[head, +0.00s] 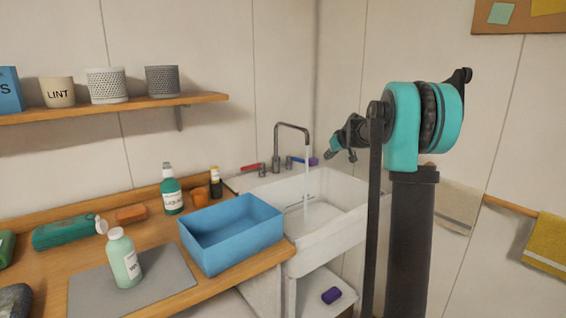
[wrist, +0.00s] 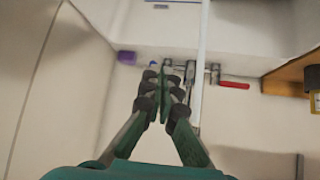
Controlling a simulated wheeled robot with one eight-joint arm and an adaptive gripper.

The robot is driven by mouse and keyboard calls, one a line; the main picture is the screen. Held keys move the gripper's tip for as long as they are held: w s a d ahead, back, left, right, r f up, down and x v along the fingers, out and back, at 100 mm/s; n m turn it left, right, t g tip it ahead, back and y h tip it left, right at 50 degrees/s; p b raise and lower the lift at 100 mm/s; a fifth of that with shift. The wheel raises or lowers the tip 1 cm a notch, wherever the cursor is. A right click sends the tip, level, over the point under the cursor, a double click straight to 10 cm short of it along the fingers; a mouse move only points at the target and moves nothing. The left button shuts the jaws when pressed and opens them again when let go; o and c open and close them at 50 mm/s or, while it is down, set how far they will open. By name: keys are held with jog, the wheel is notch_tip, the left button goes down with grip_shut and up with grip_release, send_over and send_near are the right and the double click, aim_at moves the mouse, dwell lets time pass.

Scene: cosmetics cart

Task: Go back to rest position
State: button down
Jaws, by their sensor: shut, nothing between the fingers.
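My gripper (head: 333,150) is raised above the right side of the sink in the head view, its tips pointing left and slightly down towards the tap. In the wrist view the fingers of my gripper (wrist: 172,76) meet at the tips, with nothing between them. My teal and black arm (head: 402,130) stands upright at the right of the head view.
The white sink (head: 345,220) has a grey tap (head: 291,127) with water running. A blue bin (head: 230,234) and a pale green bottle (head: 123,258) stand on the wooden counter (head: 60,270). A shelf (head: 170,105) with pots hangs above. Towels hang at the right.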

jog(key=s+f+m+g+h, duration=0.1)
jog(key=s+f, duration=0.7)
jog(key=s, duration=0.9)
jog(key=s+f+m+g+h, duration=0.1)
jog(key=s+f, duration=0.7)
jog(key=s, duration=0.9)
jog(key=s+f+m+g+h, duration=0.1)
jog(key=s+f, duration=0.7)
jog(key=s, duration=0.9)
jog(key=shift+s+m+g, duration=0.15)
jog(key=shift+m+g, duration=0.45)
jog(key=shift+g, duration=0.2)
jog(key=shift+a, duration=0.1)
dwell(2.0)
